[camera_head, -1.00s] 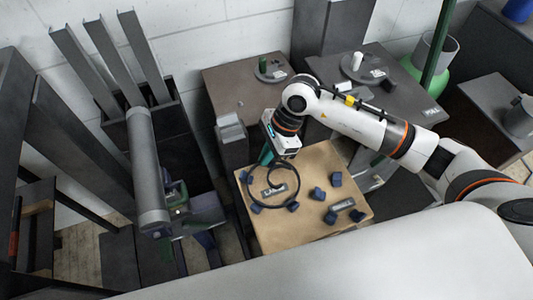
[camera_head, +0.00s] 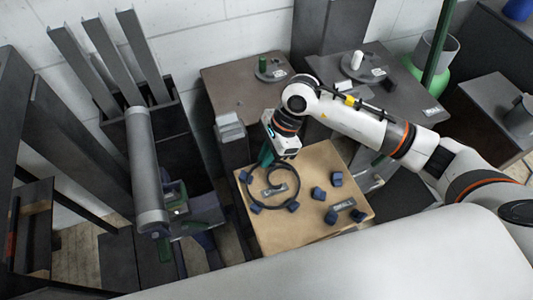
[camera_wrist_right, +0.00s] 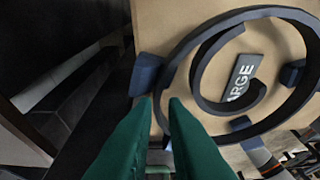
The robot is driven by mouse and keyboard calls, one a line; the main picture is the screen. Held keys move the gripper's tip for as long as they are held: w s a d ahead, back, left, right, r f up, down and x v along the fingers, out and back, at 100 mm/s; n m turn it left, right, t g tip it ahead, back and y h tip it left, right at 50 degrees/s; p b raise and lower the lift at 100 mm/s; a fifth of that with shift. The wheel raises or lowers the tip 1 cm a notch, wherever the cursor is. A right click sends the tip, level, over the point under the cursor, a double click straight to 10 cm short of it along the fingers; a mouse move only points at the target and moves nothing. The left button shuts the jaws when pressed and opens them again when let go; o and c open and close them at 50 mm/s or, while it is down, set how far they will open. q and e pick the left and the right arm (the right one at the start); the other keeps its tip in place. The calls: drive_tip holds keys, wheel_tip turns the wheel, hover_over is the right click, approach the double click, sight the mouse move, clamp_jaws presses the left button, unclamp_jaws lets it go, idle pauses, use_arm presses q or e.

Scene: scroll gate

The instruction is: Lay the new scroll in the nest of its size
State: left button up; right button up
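The new scroll (camera_head: 249,200) is a black spiral ring over the left part of the tan board (camera_head: 300,232). It surrounds a label plate (camera_head: 275,190), whose visible letters in the right wrist view (camera_wrist_right: 243,76) read "ARGE". Blue blocks stand around the plate; one (camera_wrist_right: 145,72) is outside the ring and another (camera_wrist_right: 292,72) shows inside its outline. I cannot tell whether the scroll lies flat. My right gripper (camera_wrist_right: 162,98) has green fingers a little apart at the scroll's near-left edge; it also shows in the head view (camera_head: 266,157). My left gripper is not in view.
A second label plate (camera_head: 344,204) with blue blocks (camera_head: 331,216) is at the board's right. Behind are a brown table (camera_head: 225,85) with a green peg (camera_head: 262,63) and a dark table (camera_head: 405,85) with a white peg (camera_head: 357,61).

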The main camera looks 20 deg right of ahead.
drive_tip(key=o, duration=0.3)
drive_tip(key=shift+r, duration=0.1)
drive_tip(key=b+v, duration=0.1)
drive_tip(key=v, duration=1)
drive_tip(key=shift+d+r, duration=0.25)
drive_tip(key=shift+r, duration=0.1)
